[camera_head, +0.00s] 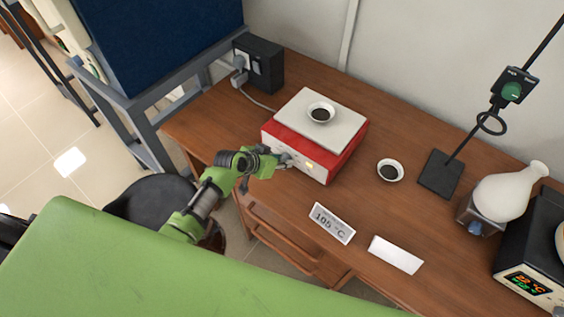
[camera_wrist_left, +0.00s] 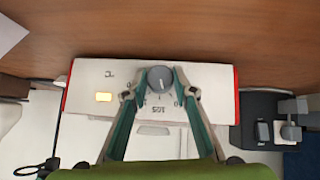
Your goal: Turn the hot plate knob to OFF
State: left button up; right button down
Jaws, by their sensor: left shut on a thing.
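The hot plate has a red body (camera_head: 343,160) and a white top (camera_head: 300,103); it stands on the wooden table. Its white front panel (camera_wrist_left: 85,83) carries a round grey knob (camera_wrist_left: 159,79), printed marks and a lit yellow light (camera_wrist_left: 104,97). My left gripper (camera_head: 284,161) is at the front panel in the head view and hides the knob there. In the left wrist view my left gripper (camera_wrist_left: 160,82) has its two fingers on either side of the knob, shut on it. The knob's exact setting is hard to read. My right gripper is not in view.
A small bowl with dark contents (camera_head: 321,113) sits on the hot plate. A similar bowl (camera_head: 390,170) stands to its right. A "105 °C" sign (camera_head: 331,223) and a blank white card (camera_head: 395,254) lie near the front edge. A black socket box (camera_head: 258,63) stands behind.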

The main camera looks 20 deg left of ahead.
pick_arm(q)
jog(key=n+h+b, duration=0.1)
jog(key=h+b, duration=0.1)
jog(key=b, duration=0.3)
jog(key=f+n+g+h+b, duration=0.1)
jog(key=n+h+b, duration=0.1)
jog(key=b, duration=0.4)
jog(key=a+n+h+b, duration=0.1)
jog(key=h+b, duration=0.3)
jog(key=b, duration=0.1)
jog(key=shift+w+f+n+b, duration=0.2)
jog(key=shift+n+b, duration=0.1)
jog(key=shift+n, duration=0.1)
jog(key=shift+r+n+h+b, duration=0.2)
jog(key=shift+n+h+b, duration=0.4)
jog(key=shift+b, duration=0.65)
